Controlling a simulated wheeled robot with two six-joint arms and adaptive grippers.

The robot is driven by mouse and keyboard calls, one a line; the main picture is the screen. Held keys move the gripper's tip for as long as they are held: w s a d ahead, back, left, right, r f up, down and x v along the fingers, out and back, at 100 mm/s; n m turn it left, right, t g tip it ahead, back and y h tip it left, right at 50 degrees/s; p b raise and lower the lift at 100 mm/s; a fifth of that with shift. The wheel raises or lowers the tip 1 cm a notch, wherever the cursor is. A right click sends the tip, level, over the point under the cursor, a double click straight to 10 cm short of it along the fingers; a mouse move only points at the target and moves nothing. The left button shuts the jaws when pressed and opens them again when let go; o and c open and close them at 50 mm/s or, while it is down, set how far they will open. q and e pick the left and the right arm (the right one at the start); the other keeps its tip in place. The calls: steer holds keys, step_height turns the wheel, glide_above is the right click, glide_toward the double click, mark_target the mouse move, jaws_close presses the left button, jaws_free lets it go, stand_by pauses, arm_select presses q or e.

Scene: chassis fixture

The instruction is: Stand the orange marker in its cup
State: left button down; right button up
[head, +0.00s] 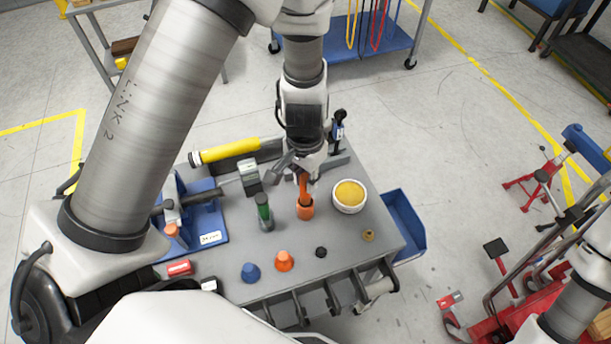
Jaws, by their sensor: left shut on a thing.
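My left gripper (304,176) points down over the middle of the workbench (235,265). It is shut on the upper part of the orange marker (303,189), which stands about upright. The marker's lower end meets the orange cup (305,212) on the bench. I cannot tell how deep it sits in the cup or whether it touches the bottom. The gripper hides the marker's top. My right gripper is not in view.
A green marker (263,206) stands in a grey holder to the left. A round white tub (349,196) with yellow contents is close on the right. Blue (251,272) and orange (285,261) cones stand in front. A blue bin (404,224) hangs at the right edge.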

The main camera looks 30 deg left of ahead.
arm_select(q)
steer(key=shift+f+b, duration=0.9)
steer(key=shift+f, duration=0.25)
steer(key=c, duration=0.9)
jaws_free()
step_height(320, 180, up, 9)
steer(key=p, duration=0.7)
steer(key=shift+r+p, duration=0.15)
steer(key=shift+p, duration=0.25)
